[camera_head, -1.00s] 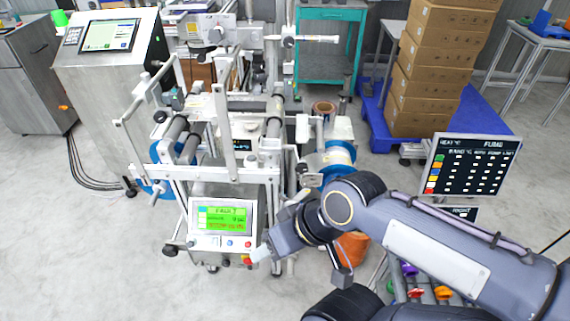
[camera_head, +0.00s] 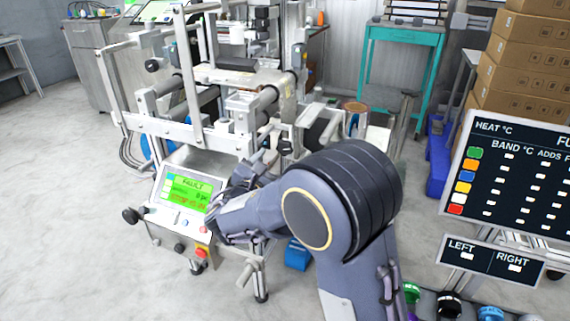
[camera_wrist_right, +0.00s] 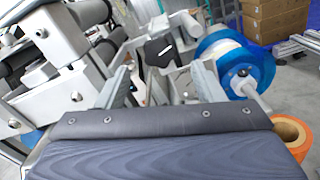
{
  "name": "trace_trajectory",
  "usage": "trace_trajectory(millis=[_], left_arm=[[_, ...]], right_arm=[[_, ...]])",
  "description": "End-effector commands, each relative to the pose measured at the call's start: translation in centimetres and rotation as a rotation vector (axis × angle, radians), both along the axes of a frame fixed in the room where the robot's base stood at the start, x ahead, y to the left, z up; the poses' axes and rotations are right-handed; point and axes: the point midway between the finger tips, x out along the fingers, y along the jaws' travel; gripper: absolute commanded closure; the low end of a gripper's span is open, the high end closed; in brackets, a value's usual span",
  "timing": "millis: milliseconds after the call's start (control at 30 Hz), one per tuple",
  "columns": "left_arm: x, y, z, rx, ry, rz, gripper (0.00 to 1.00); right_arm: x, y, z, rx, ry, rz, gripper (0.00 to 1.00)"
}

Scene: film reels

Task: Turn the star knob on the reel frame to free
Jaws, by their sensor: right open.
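The reel frame (camera_head: 190,130) is a metal machine with rollers and a lit green control panel (camera_head: 187,190). My right gripper (camera_head: 266,150) is at its front right side, partly hidden by my own forearm and wrist. In the right wrist view the two fingers of the gripper (camera_wrist_right: 160,82) stand apart with nothing between their tips. A dark, lobed knob (camera_wrist_right: 159,50), which looks like the star knob, lies just beyond the gap between the fingers, apart from them as far as I can tell. It seems to show in the head view (camera_head: 284,147) too. My left gripper is not in view.
A blue reel (camera_wrist_right: 235,62) on a shaft is right of the knob, with an orange roll (camera_wrist_right: 290,135) below it. Frame bars and rollers crowd the left. A sign board (camera_head: 520,170) stands at right. Open floor (camera_head: 60,210) lies at left.

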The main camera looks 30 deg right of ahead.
Motion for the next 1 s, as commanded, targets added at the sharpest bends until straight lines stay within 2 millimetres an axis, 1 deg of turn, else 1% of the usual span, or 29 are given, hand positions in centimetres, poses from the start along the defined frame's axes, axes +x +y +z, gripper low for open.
trace_trajectory(millis=[67, 300, 433, 600, 833, 867, 1000], left_arm=[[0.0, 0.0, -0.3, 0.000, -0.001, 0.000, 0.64], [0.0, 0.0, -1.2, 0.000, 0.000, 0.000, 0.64], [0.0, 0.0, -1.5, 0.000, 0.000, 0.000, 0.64], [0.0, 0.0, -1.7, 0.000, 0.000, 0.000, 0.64], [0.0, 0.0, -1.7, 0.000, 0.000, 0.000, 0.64], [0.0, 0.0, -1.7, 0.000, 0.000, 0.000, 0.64], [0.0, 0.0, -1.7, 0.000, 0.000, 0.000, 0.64]], right_arm=[[0.7, -0.6, -0.1, -0.006, -0.002, 0.002, 0.38], [3.2, -3.6, -0.1, -0.003, -0.002, -0.002, 0.38], [4.3, -4.8, -0.1, -0.002, -0.001, 0.000, 0.38], [4.9, -5.5, 0.0, -0.002, 0.000, 0.002, 0.38], [5.0, -5.6, 0.1, -0.002, 0.001, 0.002, 0.38], [5.0, -5.6, 0.1, -0.002, 0.001, 0.002, 0.41], [4.9, -5.6, 0.1, -0.001, 0.001, 0.001, 0.59]])
